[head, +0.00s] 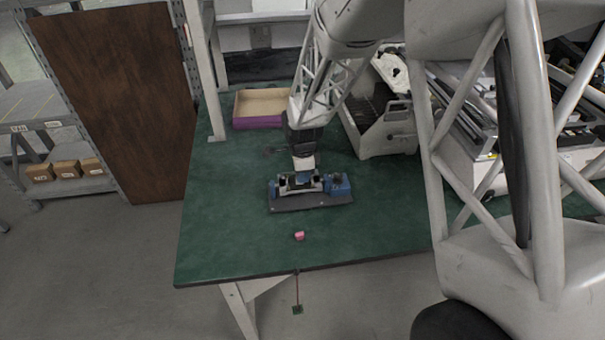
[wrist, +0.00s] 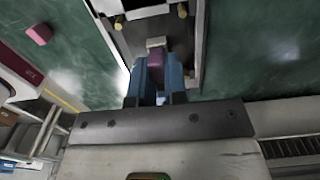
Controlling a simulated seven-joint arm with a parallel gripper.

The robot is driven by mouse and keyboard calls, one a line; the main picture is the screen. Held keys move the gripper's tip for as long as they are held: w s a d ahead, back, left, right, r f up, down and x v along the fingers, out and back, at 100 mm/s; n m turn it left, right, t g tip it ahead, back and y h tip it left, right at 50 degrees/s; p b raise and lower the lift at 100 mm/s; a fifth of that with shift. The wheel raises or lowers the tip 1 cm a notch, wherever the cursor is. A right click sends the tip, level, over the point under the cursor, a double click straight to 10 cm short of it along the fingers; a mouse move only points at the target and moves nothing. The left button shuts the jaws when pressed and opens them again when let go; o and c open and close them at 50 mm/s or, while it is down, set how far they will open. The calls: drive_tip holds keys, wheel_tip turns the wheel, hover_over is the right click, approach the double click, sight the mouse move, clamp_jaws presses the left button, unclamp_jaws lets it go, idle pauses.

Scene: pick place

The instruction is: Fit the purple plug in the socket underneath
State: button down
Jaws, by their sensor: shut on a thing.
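My gripper (head: 302,180) is over the dark base plate (head: 311,204) on the green table. In the wrist view its blue fingers (wrist: 155,85) are shut on the purple plug (wrist: 155,67). A small light grey square piece (wrist: 156,43) shows just beyond the plug's end; I cannot tell whether it is the socket or part of the plug. The fingers and plug hide what lies directly beneath, so I cannot tell whether the plug touches the socket. The plug cannot be made out in the head view.
A small pink block (head: 299,236) lies loose on the table in front of the plate. A purple-sided open tray (head: 257,121) stands at the back left. A grey machine-like housing (head: 385,132) stands right of my gripper. The table's front left is clear.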

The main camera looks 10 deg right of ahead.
drive_tip(key=shift+s+f, duration=0.15)
drive_tip(key=shift+f, duration=0.35)
idle(0.7)
drive_tip(key=c, duration=1.1)
unclamp_jaws()
drive_tip(key=shift+s, duration=0.1)
drive_tip(key=shift+r, duration=0.1)
drive_tip(key=shift+w+r, duration=0.1)
drive_tip(key=shift+w, duration=0.1)
drive_tip(key=c, duration=0.3)
drive_tip(key=shift+r, duration=0.1)
drive_tip(key=shift+r, duration=3.45)
drive_tip(key=shift+r, duration=0.1)
